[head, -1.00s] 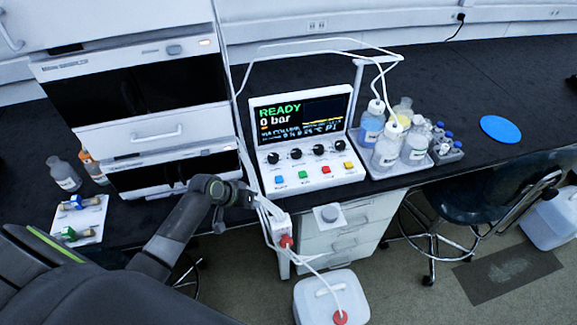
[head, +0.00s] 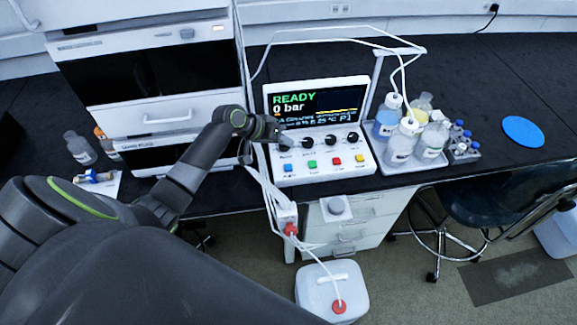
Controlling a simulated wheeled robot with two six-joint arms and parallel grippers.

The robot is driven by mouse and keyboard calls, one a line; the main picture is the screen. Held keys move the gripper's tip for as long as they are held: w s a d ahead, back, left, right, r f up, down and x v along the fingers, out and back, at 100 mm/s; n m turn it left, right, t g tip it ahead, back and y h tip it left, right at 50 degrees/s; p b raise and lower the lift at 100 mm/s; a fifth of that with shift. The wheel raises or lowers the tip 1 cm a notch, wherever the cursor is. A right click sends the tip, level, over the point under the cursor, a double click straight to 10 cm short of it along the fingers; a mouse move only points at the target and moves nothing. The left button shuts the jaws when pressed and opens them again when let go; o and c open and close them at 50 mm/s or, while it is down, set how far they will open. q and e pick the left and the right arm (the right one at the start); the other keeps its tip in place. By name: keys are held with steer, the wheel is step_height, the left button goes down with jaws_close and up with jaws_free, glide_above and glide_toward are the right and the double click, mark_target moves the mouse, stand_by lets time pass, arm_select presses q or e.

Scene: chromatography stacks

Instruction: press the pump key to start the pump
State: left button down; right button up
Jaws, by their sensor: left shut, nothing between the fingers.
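The white control panel (head: 325,176) stands on the black bench, its screen (head: 318,104) reading READY and 0 bar. Along its lower face are a blue key (head: 287,168), a green key (head: 311,163), a red key (head: 336,161) and a yellow key (head: 360,158). The key labels are too small to read, so I cannot tell which is the pump key. My left gripper (head: 285,142) is shut and empty, at the panel's left side by the leftmost knob, above the blue key in the picture. I cannot tell whether it touches the panel. My right gripper is out of view.
Black knobs (head: 331,146) line the panel above the keys. A tray of bottles (head: 399,150) stands close on the right, with white tubing overhead. The stacked instruments (head: 150,115) stand left of the panel. White tubes hang over the bench front to a jug (head: 331,291) on the floor.

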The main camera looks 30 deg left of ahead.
arm_select(q)
steer(key=b, duration=0.7)
glide_above(285, 168)
step_height(285, 168, down, 8)
steer(key=shift+r, duration=0.1)
steer(key=shift+f+b, duration=0.4)
steer(key=shift+f, duration=0.1)
steer(key=shift+f, duration=0.1)
stand_by(1.2)
steer(key=shift+f, duration=0.3)
steer(key=shift+f+b, duration=0.45)
steer(key=shift+f, duration=0.1)
stand_by(0.5)
steer(key=shift+r, duration=0.1)
steer(key=shift+r+p, duration=0.9)
steer(key=shift+p, duration=0.05)
